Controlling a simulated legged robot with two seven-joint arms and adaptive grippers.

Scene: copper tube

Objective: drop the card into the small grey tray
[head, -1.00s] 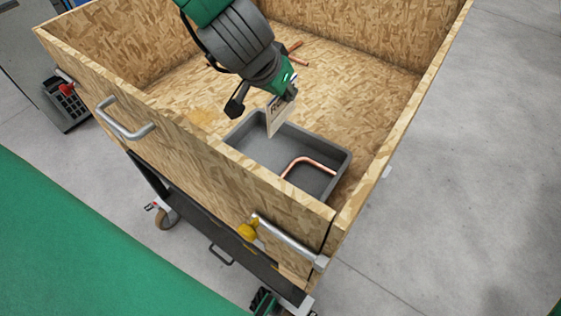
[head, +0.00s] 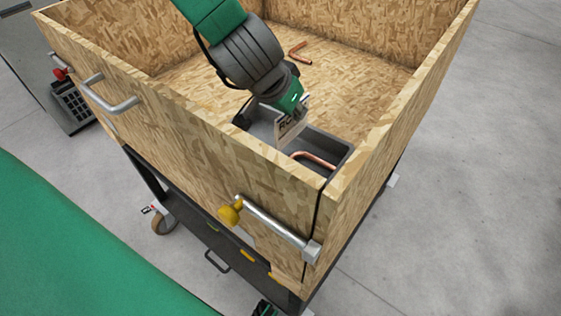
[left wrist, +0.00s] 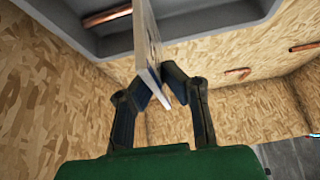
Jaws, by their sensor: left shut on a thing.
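The card (head: 290,130) is a thin pale sheet with dark print, held upright. My left gripper (head: 293,106) is shut on it, above the small grey tray (head: 339,157). In the left wrist view the two fingers (left wrist: 160,88) pinch the card (left wrist: 148,40) by its edge. The grey tray (left wrist: 195,38) is beyond the card there. A bent copper tube (head: 315,160) lies in the tray. The crate's front wall hides much of the tray in the head view.
A chipboard crate on a wheeled cart surrounds the tray; its front wall (head: 200,145) stands between my viewpoint and the tray. Another copper piece (head: 299,52) lies on the crate floor at the back. Metal handles (head: 105,98) are on the crate's outside.

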